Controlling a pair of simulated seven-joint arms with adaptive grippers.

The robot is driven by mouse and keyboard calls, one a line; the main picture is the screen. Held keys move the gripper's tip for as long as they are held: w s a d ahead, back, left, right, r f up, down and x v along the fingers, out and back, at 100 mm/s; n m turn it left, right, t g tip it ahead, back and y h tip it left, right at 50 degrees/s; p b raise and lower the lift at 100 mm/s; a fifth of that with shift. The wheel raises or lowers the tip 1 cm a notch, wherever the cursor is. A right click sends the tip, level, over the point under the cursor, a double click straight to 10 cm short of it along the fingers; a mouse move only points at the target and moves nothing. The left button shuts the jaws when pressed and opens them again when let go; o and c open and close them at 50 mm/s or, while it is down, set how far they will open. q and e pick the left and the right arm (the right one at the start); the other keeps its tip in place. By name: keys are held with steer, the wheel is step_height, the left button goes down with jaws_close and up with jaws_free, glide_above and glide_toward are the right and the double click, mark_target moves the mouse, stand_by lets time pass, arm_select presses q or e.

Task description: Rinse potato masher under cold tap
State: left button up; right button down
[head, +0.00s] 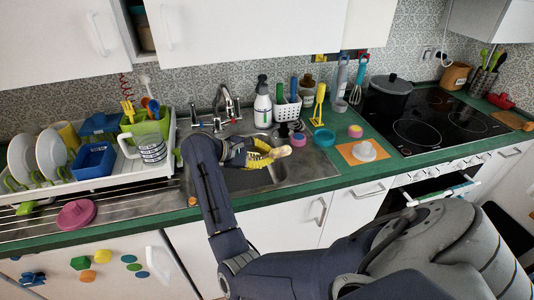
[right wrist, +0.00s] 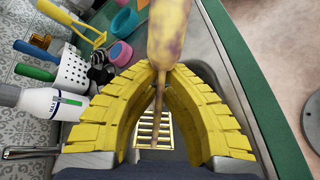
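My right gripper (head: 268,158) is over the sink (head: 238,180), its yellow fingers closed around a tool that looks like a potato masher. In the right wrist view, the gripper (right wrist: 160,72) has the masher's mottled yellow-purple handle (right wrist: 172,32) at its fingertips. A thin shaft runs between the fingers to a slatted grid head (right wrist: 155,130). In the head view, the pale handle (head: 280,152) points right; the arm and fingers hide most of the rest. The chrome tap (head: 228,103) stands behind the sink, left of the gripper; no water shows. My left gripper is out of view.
A white soap bottle (head: 263,106), a utensil basket (head: 288,108) and another yellow tool (head: 319,102) stand behind the sink. A dish rack (head: 115,165) is left of it. Bowls and an orange mat (head: 351,156) lie right, before the hob (head: 432,120).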

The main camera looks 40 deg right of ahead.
steer(key=w+a+f, duration=0.1)
steer(key=w, duration=0.5)
steer(key=w+a+f, duration=0.1)
steer(key=w, duration=0.6)
steer(key=shift+w+a+f, duration=0.15)
steer(key=shift+a+f, duration=0.1)
steer(key=shift+f, duration=0.05)
stand_by(0.3)
steer(key=shift+w, duration=0.1)
stand_by(0.6)
steer(key=s+a, duration=0.4)
steer(key=s, duration=0.3)
stand_by(0.7)
stand_by(1.2)
